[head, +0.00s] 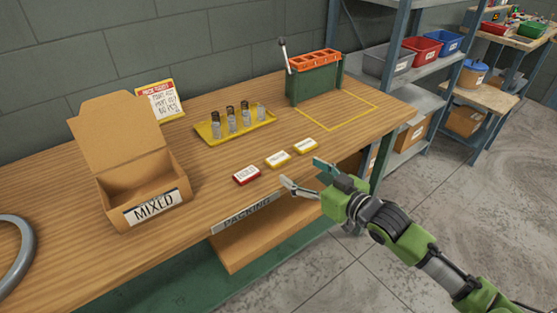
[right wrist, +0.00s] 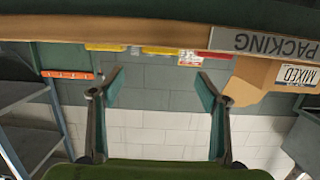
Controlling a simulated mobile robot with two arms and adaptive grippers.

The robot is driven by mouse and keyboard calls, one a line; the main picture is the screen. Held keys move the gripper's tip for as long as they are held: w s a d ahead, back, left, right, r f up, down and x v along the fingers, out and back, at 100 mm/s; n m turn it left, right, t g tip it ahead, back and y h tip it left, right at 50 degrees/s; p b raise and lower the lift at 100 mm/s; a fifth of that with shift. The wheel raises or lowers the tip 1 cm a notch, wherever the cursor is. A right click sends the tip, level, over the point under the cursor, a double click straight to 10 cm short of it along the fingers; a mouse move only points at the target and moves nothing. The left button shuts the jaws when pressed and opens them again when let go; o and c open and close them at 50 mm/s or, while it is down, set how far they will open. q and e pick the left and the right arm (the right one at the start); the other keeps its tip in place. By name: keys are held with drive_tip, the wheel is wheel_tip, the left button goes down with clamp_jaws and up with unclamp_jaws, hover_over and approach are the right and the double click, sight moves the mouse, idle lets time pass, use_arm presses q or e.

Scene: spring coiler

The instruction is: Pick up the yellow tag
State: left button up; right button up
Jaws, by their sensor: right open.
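Two yellow-edged tags with white labels lie flat near the front edge of the wooden bench: one in the middle of the row (head: 278,159) and one at its right end (head: 305,146). A red tag (head: 246,175) lies at the left end. My right gripper (head: 302,174) is open and empty just off the bench's front edge, close to the yellow tags and apart from them. In the right wrist view, which looks upside down, the open fingers (right wrist: 160,82) frame the area below the tags, seen edge-on. My left gripper is not in view.
An open carton marked MIXED (head: 153,205) stands left on the bench (head: 215,170). Behind the tags are a yellow tray (head: 238,131) of springs, a propped card (head: 160,101) and a green-and-orange lever device (head: 315,78). A PACKING plate (head: 247,213) marks the front edge.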

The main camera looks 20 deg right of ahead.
sight(279, 159)
drive_tip(key=x, duration=1)
drive_tip(key=shift+f+p, duration=0.25)
drive_tip(key=shift+p, duration=0.05)
drive_tip(key=shift+s, duration=0.1)
drive_tip(key=c, duration=1.1)
